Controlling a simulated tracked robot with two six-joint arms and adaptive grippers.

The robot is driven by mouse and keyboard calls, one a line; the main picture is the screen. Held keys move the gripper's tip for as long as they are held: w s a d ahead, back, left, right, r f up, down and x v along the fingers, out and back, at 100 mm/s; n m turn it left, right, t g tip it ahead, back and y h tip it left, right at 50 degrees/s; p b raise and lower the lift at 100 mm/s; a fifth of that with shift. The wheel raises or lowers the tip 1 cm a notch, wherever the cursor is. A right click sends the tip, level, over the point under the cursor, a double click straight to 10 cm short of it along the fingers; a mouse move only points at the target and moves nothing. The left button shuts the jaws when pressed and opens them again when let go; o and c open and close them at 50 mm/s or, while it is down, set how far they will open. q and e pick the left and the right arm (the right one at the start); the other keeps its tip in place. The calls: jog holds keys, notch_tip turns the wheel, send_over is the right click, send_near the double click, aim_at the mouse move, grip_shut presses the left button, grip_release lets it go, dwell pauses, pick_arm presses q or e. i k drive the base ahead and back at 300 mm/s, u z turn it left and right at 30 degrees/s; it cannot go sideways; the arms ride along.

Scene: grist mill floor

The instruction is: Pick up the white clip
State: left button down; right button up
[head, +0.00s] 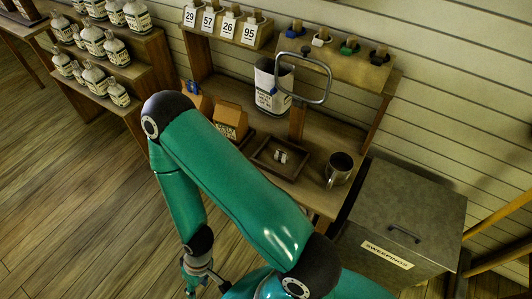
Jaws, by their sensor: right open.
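What looks like the white clip (320,42) sits on the upper shelf board (335,62) at the back, in a row of small clips on wooden pegs. My right gripper (195,286) hangs low over the floor at the bottom of the picture, open, far from the clips. Its fingertips are partly cut off by the lower edge. My left gripper is not in view.
A mug (339,169) and a tray (266,165) with small pale pieces stand on the bench. A metal sweepings bin (425,210) is at right, bottle shelves (150,60) at left.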

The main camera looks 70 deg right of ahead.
aim_at(280, 155)
jog(key=u, duration=0.1)
jog(key=i, duration=1.1)
jog(key=u, duration=3.35)
jog(key=k, duration=0.6)
jog(key=z, duration=5.7)
